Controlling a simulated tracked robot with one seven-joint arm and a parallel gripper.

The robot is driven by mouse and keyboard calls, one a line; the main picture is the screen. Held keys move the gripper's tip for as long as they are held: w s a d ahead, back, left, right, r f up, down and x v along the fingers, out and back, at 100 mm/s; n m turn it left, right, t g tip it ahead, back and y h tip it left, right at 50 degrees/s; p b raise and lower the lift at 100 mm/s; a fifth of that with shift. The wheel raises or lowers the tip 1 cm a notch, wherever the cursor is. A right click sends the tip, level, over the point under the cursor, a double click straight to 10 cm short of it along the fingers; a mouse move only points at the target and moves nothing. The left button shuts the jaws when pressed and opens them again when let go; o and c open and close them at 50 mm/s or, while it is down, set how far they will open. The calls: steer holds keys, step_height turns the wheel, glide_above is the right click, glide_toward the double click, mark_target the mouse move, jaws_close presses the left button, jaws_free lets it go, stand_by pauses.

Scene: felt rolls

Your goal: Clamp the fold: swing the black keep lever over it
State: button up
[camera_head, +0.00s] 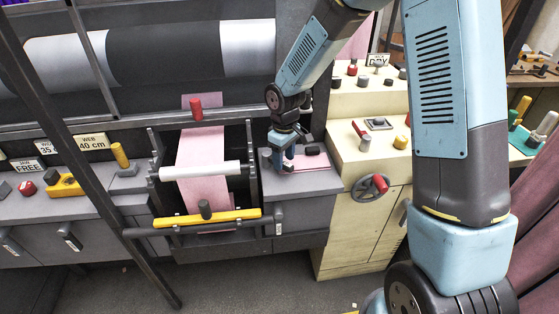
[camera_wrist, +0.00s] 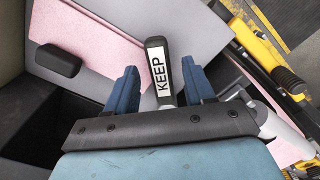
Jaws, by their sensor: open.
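The black keep lever (camera_wrist: 152,48), with a white KEEP label, shows in the wrist view between my gripper's two blue fingers (camera_wrist: 160,70). The fingers are open, one on each side of it, with gaps visible. In the head view my gripper (camera_head: 287,163) points down at the grey block right of the roller frame and hides the lever. Pink felt (camera_wrist: 95,40) lies on the grey plate beside the lever in the wrist view, and shows as a pink strip (camera_head: 312,161) right of my gripper in the head view. The lever does not lie over the felt.
Left of my gripper is the frame with a white roller (camera_head: 200,171) and a yellow bar (camera_head: 207,217). A cream cabinet (camera_head: 352,155) with knobs and a handwheel (camera_head: 370,187) stands right.

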mark_target(284, 163)
step_height(284, 163, up, 6)
steer(key=shift+r, duration=0.1)
steer(key=shift+c, duration=0.4)
